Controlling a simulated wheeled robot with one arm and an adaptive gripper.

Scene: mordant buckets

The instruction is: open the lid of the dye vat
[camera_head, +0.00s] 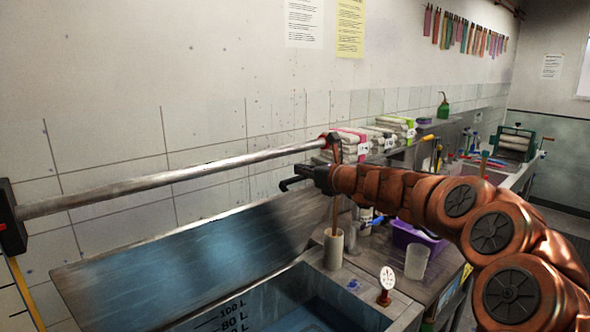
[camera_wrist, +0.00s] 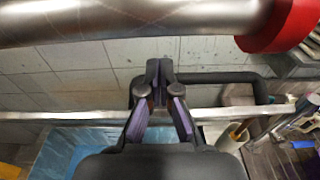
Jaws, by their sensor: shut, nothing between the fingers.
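The dye vat (camera_head: 262,312) is at the bottom of the head view, with litre marks on its inner wall and blue liquid inside. Its mouth is at least partly uncovered. A broad metal sheet (camera_head: 190,262), which looks like the lid, slopes up behind the opening toward the wall. My gripper (camera_head: 287,184) is shut and empty, above the sheet's upper right part; whether it touches the sheet is unclear. In the wrist view the fingers (camera_wrist: 158,75) are together in front of the tiled wall. The vat's hinge is not visible.
A thick metal bar (camera_head: 170,178) with a red right end crosses above the sheet, close to my gripper. A pale holder (camera_head: 334,250) with a stick, a plastic beaker (camera_head: 416,262), a purple tub (camera_head: 412,236) and folded cloths (camera_head: 352,142) stand to the right.

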